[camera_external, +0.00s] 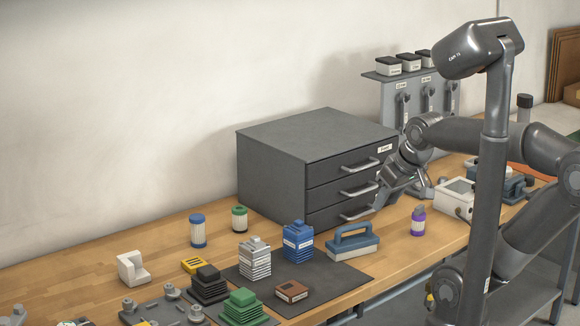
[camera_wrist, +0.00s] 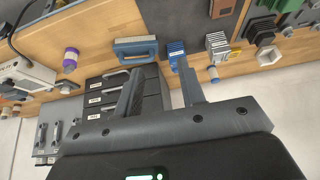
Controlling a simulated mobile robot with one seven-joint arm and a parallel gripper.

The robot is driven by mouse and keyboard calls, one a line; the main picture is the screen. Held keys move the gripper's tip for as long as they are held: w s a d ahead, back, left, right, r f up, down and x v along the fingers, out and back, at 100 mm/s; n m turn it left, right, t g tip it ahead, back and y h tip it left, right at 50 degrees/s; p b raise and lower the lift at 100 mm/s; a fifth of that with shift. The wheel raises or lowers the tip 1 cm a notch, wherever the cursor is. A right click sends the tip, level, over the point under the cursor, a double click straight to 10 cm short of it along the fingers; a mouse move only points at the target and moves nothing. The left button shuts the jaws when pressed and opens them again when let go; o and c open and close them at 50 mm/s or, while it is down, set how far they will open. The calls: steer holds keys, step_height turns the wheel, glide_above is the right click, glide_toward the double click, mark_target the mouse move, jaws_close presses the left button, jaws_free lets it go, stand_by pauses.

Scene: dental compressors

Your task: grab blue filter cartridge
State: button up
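A small white cylinder with a blue cap, which looks like the blue filter cartridge (camera_external: 198,231), stands upright on the wooden bench left of the grey drawer cabinet. It also shows in the wrist view (camera_wrist: 212,74), just right of my right finger. My gripper (camera_external: 392,198) is in front of the cabinet's drawers, well to the right of the cartridge and apart from it. In the wrist view my gripper (camera_wrist: 158,67) has its two fingers spread, with nothing held between them.
A similar green-capped cylinder (camera_external: 239,218) stands beside the cartridge. The grey drawer cabinet (camera_external: 290,150) stands between my arm and them. A blue ribbed block (camera_external: 298,241), a grey-white one (camera_external: 255,258) and a blue-handled block (camera_external: 352,243) are in front. A purple bottle (camera_external: 418,221) stands right.

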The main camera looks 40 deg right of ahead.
steer(key=shift+o, duration=0.4)
steer(key=o, duration=0.5)
steer(key=w+a+r, duration=0.2)
steer(key=w+r, duration=0.2)
steer(key=w, duration=0.8)
steer(key=g, duration=0.1)
glide_above(198, 228)
steer(key=s, duration=0.2)
step_height(198, 228, down, 16)
steer(key=shift+m, duration=0.3)
steer(key=x, duration=0.4)
steer(key=shift+w+d+f, duration=0.15)
steer(key=shift+f, duration=0.1)
steer(key=shift+d+x, duration=0.2)
steer(key=shift+x, duration=1.1)
steer(key=shift+d+x, duration=0.2)
steer(key=shift+x, duration=1.1)
